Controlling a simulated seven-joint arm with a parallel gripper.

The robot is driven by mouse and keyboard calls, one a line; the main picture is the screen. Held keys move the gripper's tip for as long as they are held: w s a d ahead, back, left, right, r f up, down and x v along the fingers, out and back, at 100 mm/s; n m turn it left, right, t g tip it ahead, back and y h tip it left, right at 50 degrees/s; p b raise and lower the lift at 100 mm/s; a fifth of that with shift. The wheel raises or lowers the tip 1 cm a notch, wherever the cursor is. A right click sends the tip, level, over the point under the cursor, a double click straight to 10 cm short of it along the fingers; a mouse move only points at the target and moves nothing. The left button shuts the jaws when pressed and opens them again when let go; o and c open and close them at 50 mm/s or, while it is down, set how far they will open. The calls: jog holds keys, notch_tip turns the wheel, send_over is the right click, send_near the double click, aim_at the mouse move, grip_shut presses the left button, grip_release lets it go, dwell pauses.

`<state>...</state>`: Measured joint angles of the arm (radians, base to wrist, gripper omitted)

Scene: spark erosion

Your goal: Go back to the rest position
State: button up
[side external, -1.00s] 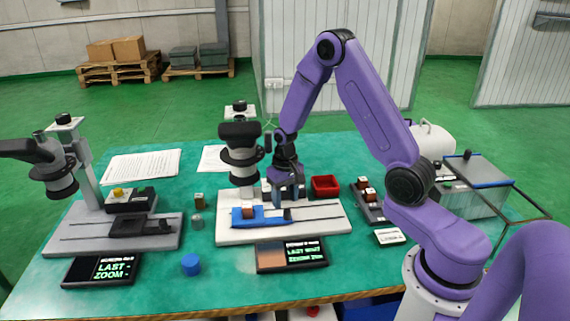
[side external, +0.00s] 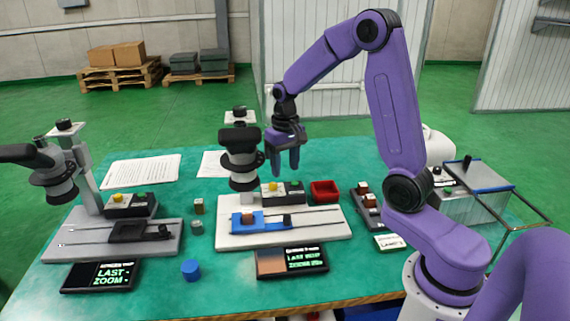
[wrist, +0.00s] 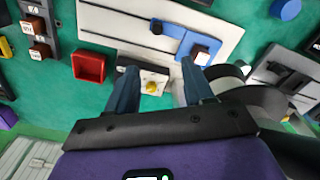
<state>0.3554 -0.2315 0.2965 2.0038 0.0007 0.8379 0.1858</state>
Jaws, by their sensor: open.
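My gripper (side external: 285,161) hangs above the middle of the green table, behind the white machine base, with its fingers pointing down. It is open and empty. In the wrist view its two dark blue fingers (wrist: 158,88) stand apart, with a control box carrying a yellow knob (wrist: 152,82) seen between them. The white machine base (side external: 325,229) bears a blue vise (side external: 268,224) with a small brown-and-white block (side external: 248,218) in it. The vise also shows in the wrist view (wrist: 183,40).
A microscope-like head (side external: 243,160) stands close left of my gripper. A red tray (side external: 324,191) lies to its right. A second, grey machine (side external: 85,238) stands at the left. A rack with small blocks (side external: 367,200) and a tank (side external: 470,200) are at the right. The air above the table's back is free.

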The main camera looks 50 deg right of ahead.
jog(key=s+a+r+n, duration=0.2)
jog(key=s+a+n, duration=0.7)
jog(key=s+a, duration=0.3)
jog(key=s+a+r+n, duration=0.2)
jog(key=s+n, duration=0.5)
jog(key=s, duration=1)
